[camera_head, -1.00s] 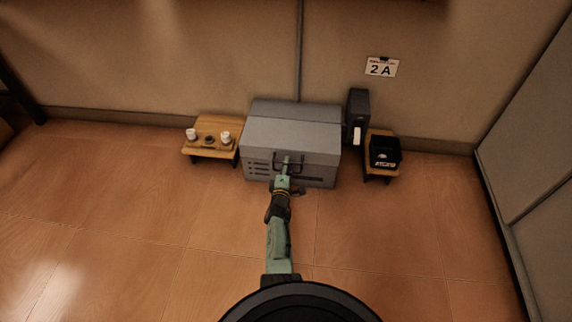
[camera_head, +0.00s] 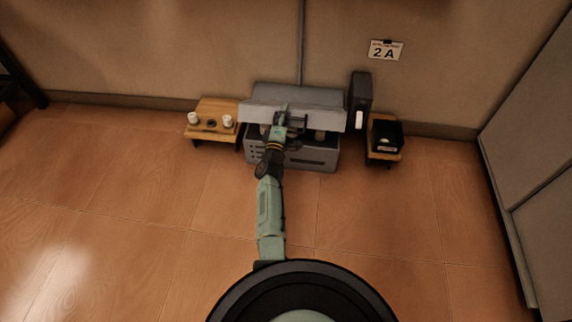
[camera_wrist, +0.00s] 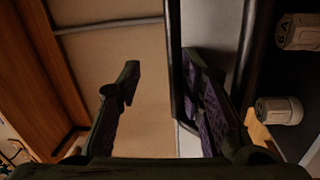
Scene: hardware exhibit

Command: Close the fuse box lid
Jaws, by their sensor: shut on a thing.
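The grey fuse box (camera_head: 312,160) stands on the floor against the wall. Its grey lid (camera_head: 328,116) is raised partway, with a gap at the front. White cylindrical fuses (camera_wrist: 278,110) show in the dark interior at the right of the wrist view. My gripper (camera_head: 284,118) is at the lid's front, shut on the black lid handle (camera_wrist: 176,75). In the wrist view, its two fingers (camera_wrist: 160,105) stand apart with the handle and the lid edge between them. The exact contact is partly hidden.
A low wooden stand (camera_head: 217,109) with white fuses is left of the box. A dark upright unit (camera_head: 360,99) and another stand (camera_head: 383,155) bearing a black bin (camera_head: 389,136) are at right. The wooden floor in front is clear.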

